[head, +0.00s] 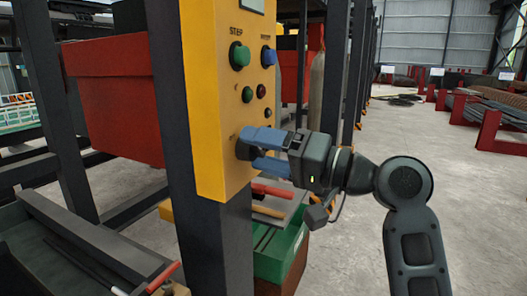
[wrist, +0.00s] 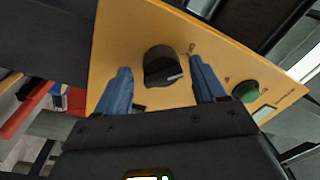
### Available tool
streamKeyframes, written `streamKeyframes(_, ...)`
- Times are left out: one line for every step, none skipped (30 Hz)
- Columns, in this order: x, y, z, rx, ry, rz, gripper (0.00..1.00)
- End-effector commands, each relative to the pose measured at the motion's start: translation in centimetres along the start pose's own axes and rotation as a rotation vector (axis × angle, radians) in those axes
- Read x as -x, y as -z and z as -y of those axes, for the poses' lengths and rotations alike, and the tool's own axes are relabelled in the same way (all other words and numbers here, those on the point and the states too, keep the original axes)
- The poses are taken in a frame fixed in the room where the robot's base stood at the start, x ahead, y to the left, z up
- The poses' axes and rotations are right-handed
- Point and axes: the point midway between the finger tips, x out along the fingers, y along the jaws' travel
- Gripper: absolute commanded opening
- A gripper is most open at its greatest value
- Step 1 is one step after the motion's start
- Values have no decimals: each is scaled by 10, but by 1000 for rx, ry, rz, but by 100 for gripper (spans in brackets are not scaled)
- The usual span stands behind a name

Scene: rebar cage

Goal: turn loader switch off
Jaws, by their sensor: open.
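The loader switch is a black rotary knob (wrist: 162,66) on a yellow control panel (head: 207,110). In the wrist view it sits between my two blue fingers, with a light mark on its right side. My gripper (head: 256,152) is open at the lower part of the panel in the head view, one finger above the other. The fingers flank the knob, and I cannot tell whether either touches it. In the head view the knob (head: 241,148) is mostly hidden by the fingers.
A green button (head: 239,55), a blue button (head: 268,56) and smaller knobs sit higher on the panel. A dark post (head: 228,240) carries the panel. A green bin (head: 280,250) with red- and orange-handled tools stands below my gripper. Open floor lies to the right.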

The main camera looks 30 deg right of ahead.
Motion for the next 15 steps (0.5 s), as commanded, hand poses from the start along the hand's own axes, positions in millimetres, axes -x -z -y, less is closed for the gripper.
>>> streamKeyframes(0, 0, 0, 0, 1, -1, 70)
streamKeyframes(0, 0, 1, 1, 1, -1, 70)
streamKeyframes(0, 1, 1, 1, 1, -1, 70)
streamKeyframes(1, 1, 1, 1, 1, -2, 70)
streamKeyframes(2, 1, 1, 1, 1, -2, 70)
streamKeyframes(4, 1, 1, 1, 1, -3, 70)
streamKeyframes(7, 1, 0, 1, 1, -3, 70)
streamKeyframes(10, 1, 0, 1, 1, -3, 70)
streamKeyframes(15, 1, 0, 1, 1, -3, 70)
streamKeyframes(20, 1, 0, 1, 1, -3, 70)
streamKeyframes(24, 0, 0, 1, 0, -4, 70)
streamKeyframes(32, 0, -1, 1, -1, -4, 70)
streamKeyframes(37, 1, -1, 1, 0, -5, 70)
streamKeyframes(42, 1, -1, 1, -1, -5, 70)
streamKeyframes(48, 0, -1, 1, 0, -3, 70)
